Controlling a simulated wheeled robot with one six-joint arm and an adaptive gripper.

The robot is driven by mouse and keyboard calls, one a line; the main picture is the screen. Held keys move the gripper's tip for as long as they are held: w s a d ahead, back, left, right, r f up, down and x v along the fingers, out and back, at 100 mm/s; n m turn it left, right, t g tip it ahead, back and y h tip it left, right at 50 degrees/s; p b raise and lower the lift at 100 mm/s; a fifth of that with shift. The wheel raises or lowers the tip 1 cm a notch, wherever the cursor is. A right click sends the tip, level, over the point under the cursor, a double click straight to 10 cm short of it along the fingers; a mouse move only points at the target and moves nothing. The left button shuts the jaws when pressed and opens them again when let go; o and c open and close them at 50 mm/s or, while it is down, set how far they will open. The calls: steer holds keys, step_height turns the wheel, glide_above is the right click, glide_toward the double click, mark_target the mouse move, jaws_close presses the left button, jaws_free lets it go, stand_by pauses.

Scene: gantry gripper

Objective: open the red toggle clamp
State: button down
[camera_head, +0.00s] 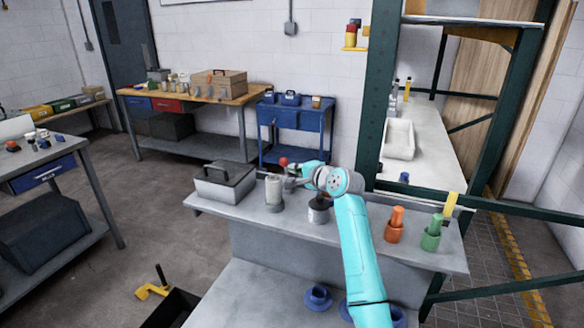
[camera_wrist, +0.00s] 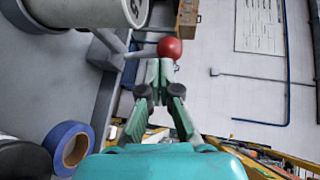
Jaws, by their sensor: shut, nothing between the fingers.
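A red ball knob (camera_head: 283,162) stands above the grey bench, and it also shows in the wrist view (camera_wrist: 169,48). A pale grey bar (camera_wrist: 138,54) runs to it from the left in the wrist view. The rest of the clamp is hidden or too small to make out. My gripper (camera_wrist: 160,70) is shut and empty. Its fingertips are right at the lower edge of the knob in the wrist picture; I cannot tell whether they touch it. In the head view my gripper (camera_head: 294,172) is just right of the knob.
A dark-topped jar (camera_head: 319,212) is under my wrist. Orange (camera_head: 395,226) and green (camera_head: 432,234) pieces stand at right. A blue ring (camera_wrist: 70,145) lies at lower left.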

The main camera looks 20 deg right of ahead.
steer(key=shift+w+a, duration=0.35)
steer(key=shift+w, duration=0.5)
steer(key=shift+r, duration=0.1)
steer(key=shift+w+d+r, duration=0.15)
steer(key=shift+w+d, duration=0.05)
steer(key=shift+w+d+r+m+g, duration=0.15)
steer(key=shift+w+r+m+g, duration=0.1)
steer(key=shift+m+g, duration=0.3)
